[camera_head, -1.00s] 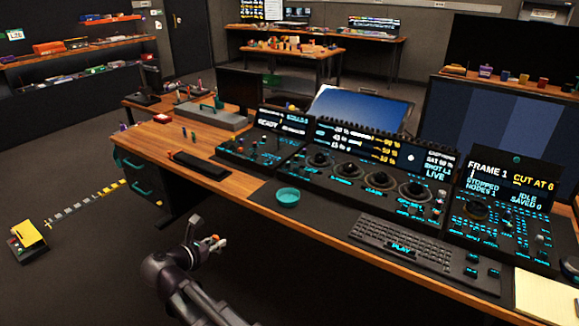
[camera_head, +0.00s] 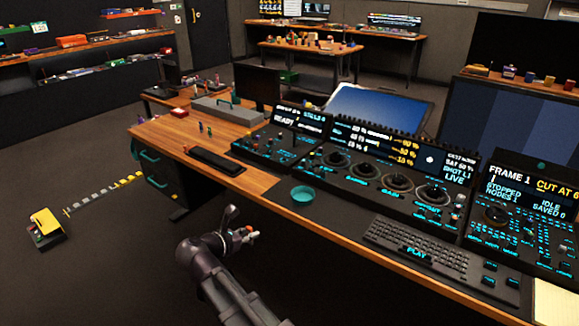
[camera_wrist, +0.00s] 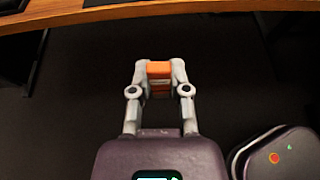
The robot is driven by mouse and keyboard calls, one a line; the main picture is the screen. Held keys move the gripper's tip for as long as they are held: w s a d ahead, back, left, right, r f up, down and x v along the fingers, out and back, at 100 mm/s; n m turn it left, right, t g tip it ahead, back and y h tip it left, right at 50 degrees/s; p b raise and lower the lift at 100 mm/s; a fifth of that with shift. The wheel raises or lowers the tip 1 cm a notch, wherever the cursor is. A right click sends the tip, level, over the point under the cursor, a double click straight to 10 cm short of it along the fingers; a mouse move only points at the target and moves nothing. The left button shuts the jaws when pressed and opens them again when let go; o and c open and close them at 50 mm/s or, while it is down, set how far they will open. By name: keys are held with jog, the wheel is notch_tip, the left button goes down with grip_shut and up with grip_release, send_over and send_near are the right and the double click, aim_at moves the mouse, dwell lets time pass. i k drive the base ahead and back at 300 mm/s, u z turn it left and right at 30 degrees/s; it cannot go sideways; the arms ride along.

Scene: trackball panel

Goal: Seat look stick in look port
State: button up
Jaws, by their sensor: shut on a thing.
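My gripper (camera_head: 251,235) is in front of the desk's near edge, over the dark floor. In the wrist view my gripper (camera_wrist: 160,70) is shut on a small orange piece (camera_wrist: 159,69), which sits between the fingertips. I take this piece to be the look stick, but its label is not readable. The panel with trackballs and rings (camera_head: 385,178) stands on the desk, to the right of and beyond my gripper. A smaller control panel (camera_head: 268,150) stands to its left. I cannot tell which opening is the look port.
The wooden desk (camera_head: 262,184) has its front edge close beyond my gripper. A yellow-topped box (camera_head: 46,223) stands on the floor at left. The floor around my gripper is clear.

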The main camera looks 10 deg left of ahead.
aim_at(284, 164)
jog(key=u, duration=0.1)
jog(key=i, duration=1)
jog(key=z, duration=0.1)
